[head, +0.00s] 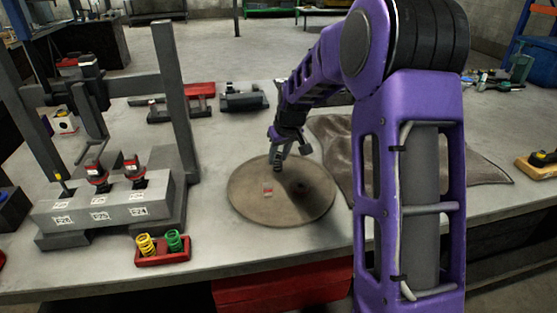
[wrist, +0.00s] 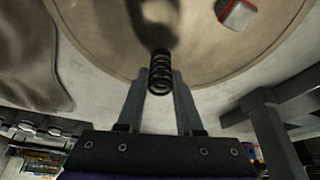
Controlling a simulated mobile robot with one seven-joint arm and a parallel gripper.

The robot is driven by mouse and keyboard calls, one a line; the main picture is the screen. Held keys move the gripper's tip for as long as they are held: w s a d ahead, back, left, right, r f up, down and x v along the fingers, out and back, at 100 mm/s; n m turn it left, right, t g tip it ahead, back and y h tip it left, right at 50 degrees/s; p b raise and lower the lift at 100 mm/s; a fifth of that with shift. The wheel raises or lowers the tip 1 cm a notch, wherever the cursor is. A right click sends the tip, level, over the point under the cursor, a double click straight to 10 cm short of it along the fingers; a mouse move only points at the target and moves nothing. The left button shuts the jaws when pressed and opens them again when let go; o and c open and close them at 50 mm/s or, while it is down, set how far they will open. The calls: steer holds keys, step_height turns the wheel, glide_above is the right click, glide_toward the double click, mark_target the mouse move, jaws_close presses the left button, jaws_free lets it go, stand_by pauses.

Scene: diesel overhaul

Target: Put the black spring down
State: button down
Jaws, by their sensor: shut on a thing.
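The black spring (wrist: 160,72) is between the two fingers of my gripper (wrist: 161,84) in the wrist view. My gripper is shut on it. In the head view my gripper (head: 290,152) is over the back part of a round brown mat (head: 250,205), and the spring is too small and dark to make out there. A dark shadow lies on the mat in front of the gripper. The spring seems to be held above the mat; its exact height cannot be told. The mat also shows in the wrist view (wrist: 100,30).
A small white and red block (head: 267,190) lies on the mat. A red tray (head: 163,260) with a yellow and a green spring stands at the front left. A grey press frame (head: 175,110) stands at left. A brown cloth (head: 335,135) lies right of the mat.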

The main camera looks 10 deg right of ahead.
steer(key=shift+f, duration=0.4)
steer(key=shift+f, duration=0.15)
steer(key=c, duration=0.6)
jaws_free()
steer(key=shift+o, duration=0.2)
steer(key=shift+r, duration=0.55)
steer(key=p+v, duration=0.1)
steer(key=v, duration=1)
steer(key=shift+s, duration=0.25)
steer(key=shift+r, duration=0.2)
